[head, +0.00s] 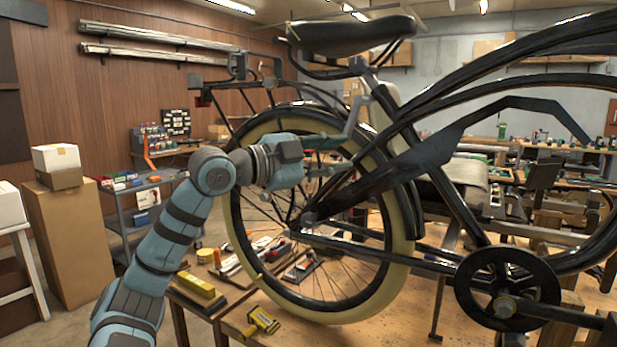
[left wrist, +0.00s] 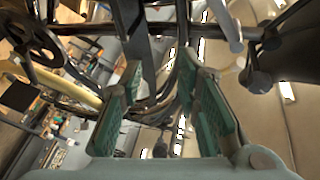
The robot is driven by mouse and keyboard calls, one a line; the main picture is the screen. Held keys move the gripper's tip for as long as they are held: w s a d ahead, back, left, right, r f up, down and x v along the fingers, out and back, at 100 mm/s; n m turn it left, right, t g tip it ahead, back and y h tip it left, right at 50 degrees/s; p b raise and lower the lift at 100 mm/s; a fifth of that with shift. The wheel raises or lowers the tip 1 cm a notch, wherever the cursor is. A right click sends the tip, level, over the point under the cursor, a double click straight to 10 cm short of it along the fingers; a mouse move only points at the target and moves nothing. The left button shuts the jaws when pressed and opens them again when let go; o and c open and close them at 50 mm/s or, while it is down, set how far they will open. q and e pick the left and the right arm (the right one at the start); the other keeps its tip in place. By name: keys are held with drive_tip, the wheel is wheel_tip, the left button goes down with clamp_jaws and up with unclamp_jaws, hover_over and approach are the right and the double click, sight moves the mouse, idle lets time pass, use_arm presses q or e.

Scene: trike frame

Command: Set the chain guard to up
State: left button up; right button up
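The chain guard (head: 430,152) is a long dark flat piece in the head view. It slants up to the right from near the rear hub (head: 310,217), passes well above the chainring (head: 507,290), and bends down at its far end. My left gripper (head: 335,155) is beside the upper part of the rear wheel, left of the guard and apart from it. Its fingers are spread with nothing held. In the left wrist view the green-padded fingers (left wrist: 168,100) stand apart, with dark frame parts beyond; I cannot tell which is the guard. My right gripper is not in view.
The black trike frame, saddle (head: 350,36) and cream-tyred rear wheel (head: 395,260) crowd the space around the gripper. A workbench (head: 400,310) with scattered tools lies below. Cardboard boxes (head: 75,240) and a grey shelf cart (head: 125,215) stand at left.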

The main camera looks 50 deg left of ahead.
use_arm(q)
drive_tip(key=s+b, duration=0.2)
drive_tip(key=s, duration=0.1)
drive_tip(key=s+a+b, duration=0.1)
drive_tip(key=s+b, duration=0.1)
drive_tip(key=shift+s+a+f, duration=0.15)
drive_tip(key=shift+s, duration=0.25)
drive_tip(key=shift+w, duration=0.1)
drive_tip(key=shift+c, duration=0.2)
